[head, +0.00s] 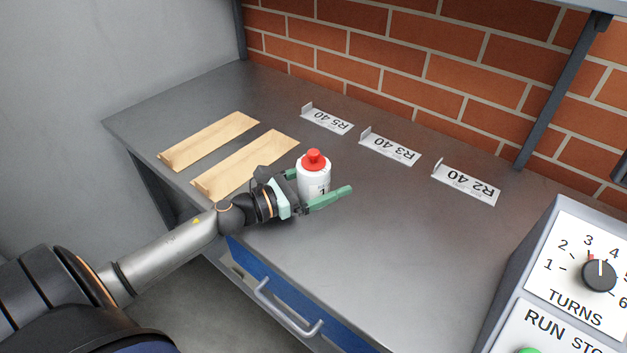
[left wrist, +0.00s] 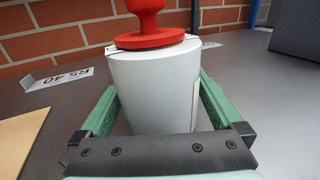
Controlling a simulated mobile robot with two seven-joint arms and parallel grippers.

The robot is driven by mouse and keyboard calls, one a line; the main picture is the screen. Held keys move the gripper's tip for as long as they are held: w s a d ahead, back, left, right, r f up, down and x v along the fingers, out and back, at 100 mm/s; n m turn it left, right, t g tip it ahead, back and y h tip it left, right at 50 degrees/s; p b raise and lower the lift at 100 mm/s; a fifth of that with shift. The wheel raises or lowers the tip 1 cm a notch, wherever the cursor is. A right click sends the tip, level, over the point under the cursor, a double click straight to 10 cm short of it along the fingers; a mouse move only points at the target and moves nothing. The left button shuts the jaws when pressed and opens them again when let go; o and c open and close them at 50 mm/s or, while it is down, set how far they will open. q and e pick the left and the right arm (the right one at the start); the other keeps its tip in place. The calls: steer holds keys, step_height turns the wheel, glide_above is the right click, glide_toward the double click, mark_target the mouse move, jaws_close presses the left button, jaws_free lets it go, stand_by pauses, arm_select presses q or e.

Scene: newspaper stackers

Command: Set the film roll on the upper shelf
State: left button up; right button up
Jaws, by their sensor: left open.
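A white cylinder with a red knob on top, which I take to be the film roll (head: 313,180), stands upright on the grey bench top. It fills the middle of the left wrist view (left wrist: 155,85). My left gripper (head: 322,180) is open, with one green finger on each side of the white body. In the left wrist view the fingers of my left gripper (left wrist: 155,95) flank the body; I cannot tell whether they touch it. A grey shelf edge (head: 570,3) shows at the top right, possibly the upper shelf; its surface is out of view.
Two wooden boards (head: 245,163) lie left of the roll. Label plates R5 40 (head: 328,119), R3 40 (head: 391,147) and R2 40 (head: 467,183) stand along the back. A control box (head: 570,270) occupies the right front. A grey post (head: 560,95) rises behind.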

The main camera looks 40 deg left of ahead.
arm_select(q)
steer(key=shift+c, duration=0.4)
jaws_close()
stand_by(0.4)
steer(key=shift+r, duration=0.1)
